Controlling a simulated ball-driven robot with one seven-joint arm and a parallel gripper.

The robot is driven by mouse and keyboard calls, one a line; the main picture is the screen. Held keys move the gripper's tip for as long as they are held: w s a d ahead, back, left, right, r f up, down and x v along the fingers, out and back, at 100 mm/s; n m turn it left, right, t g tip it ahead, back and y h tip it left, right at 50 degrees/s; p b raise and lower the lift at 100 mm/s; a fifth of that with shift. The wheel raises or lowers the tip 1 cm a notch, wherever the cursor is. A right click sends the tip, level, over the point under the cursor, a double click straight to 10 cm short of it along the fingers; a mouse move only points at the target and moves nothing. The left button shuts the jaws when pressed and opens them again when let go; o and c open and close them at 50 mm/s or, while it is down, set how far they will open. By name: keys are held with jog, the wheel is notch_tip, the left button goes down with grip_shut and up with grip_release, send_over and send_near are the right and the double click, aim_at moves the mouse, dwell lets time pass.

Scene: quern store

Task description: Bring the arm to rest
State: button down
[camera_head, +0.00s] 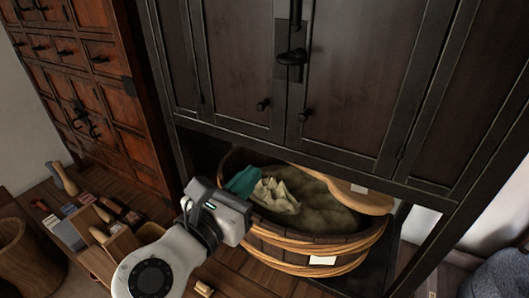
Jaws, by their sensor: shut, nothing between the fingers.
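My arm (158,272) reaches up from the bottom of the picture, its white link ending in my grey gripper (222,208). The gripper is shut and empty. It is in front of the left rim of a round wooden tub (300,250) under the dark cabinet, overlapping it in the picture. Whether it touches the tub cannot be told. Its fingertips are not clearly visible.
The tub holds a brownish heap (325,208), a pale crumpled thing (275,195), a teal thing (243,182) and a tan rounded board (350,193). A dark cabinet (340,90) stands above. Small tools and boxes (68,235) lie at left beside a wooden bucket (22,255).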

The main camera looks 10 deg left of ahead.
jog(key=s+d+f+m+g, duration=0.3)
jog(key=d+f+m+g, duration=0.35)
jog(key=d+f, duration=0.65)
jog(key=s+d+f+m+g, duration=0.3)
jog(key=d+f+m, duration=0.75)
jog(key=d, duration=0.55)
jog(key=s+d+f+m+g+y, duration=0.2)
jog(key=s+f+m, duration=0.1)
jog(key=s+m, duration=0.2)
jog(key=s+d+f+m+g+y, duration=0.2)
jog(key=s+f+m, duration=0.2)
jog(key=s, duration=0.6)
jog(key=s+d+f+m+g+y, duration=0.2)
jog(key=s+d+f+m, duration=0.1)
jog(key=s+m, duration=0.3)
jog(key=shift+s+f+y, duration=0.3)
jog(key=shift+s+f, duration=0.05)
jog(key=shift+s, duration=0.65)
